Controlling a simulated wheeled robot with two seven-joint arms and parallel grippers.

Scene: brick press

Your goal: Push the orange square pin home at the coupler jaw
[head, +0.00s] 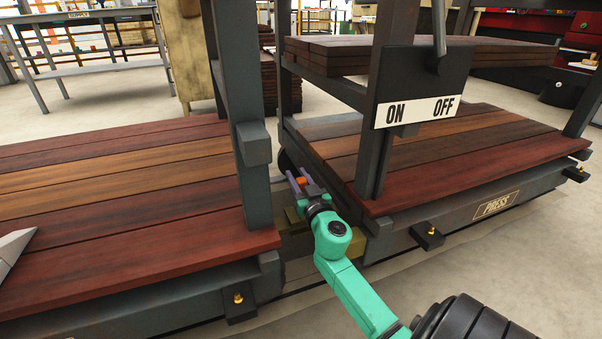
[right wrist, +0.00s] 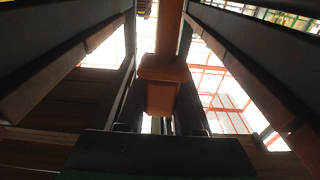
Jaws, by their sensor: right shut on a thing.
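The orange square pin (head: 302,181) shows as a small orange block at the gap between the two wooden-decked carts. My right gripper (head: 299,181) is shut on it, with a finger on either side. In the right wrist view the pin (right wrist: 160,88) stands between the two dark fingers of the right gripper (right wrist: 160,105), its wider head towards the camera's upper side. The coupler (head: 297,216) between the carts is mostly hidden by my gripper and arm. I cannot tell how deep the pin sits in the jaw. My left gripper is not in view.
Dark upright posts (head: 240,110) rise close on the left of my right arm. The press cart (head: 480,210) with its ON/OFF sign (head: 420,111) stands at the right. The left cart's deck (head: 110,210) is bare apart from a pale wedge at the left edge.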

